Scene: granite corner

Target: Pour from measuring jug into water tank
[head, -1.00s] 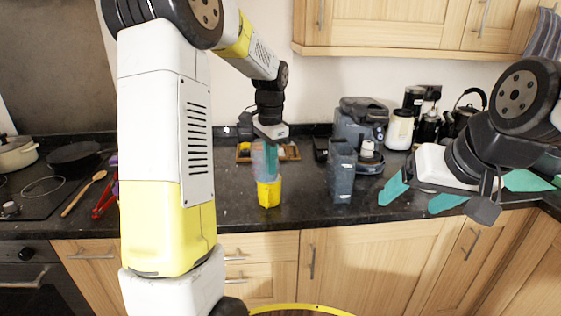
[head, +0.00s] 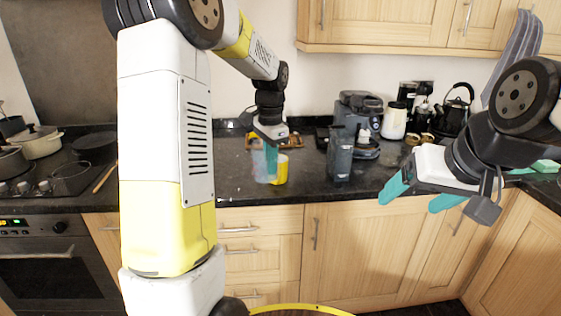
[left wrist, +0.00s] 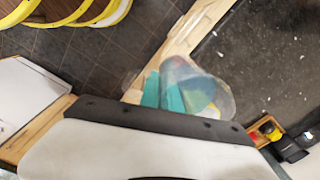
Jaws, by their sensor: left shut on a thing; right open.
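The measuring jug (head: 261,168) is clear with a faint tint, in the head view over the counter's front part. My left gripper (head: 271,158) is shut on it with teal fingers and holds it roughly upright. In the left wrist view the jug (left wrist: 209,80) sits between the fingers (left wrist: 165,92); whether it holds liquid I cannot tell. The water tank (head: 340,158), a tall dark grey container, stands upright on the counter to the right of the jug. My right gripper (head: 421,195) is open and empty, before the counter's front edge.
A yellow cup (head: 281,170) stands close behind the jug. A dark coffee machine (head: 358,112), a cream canister (head: 394,121) and a black kettle (head: 455,112) stand at the back right. Pots (head: 40,143) are at the left. Counter (head: 308,186) between cup and tank is clear.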

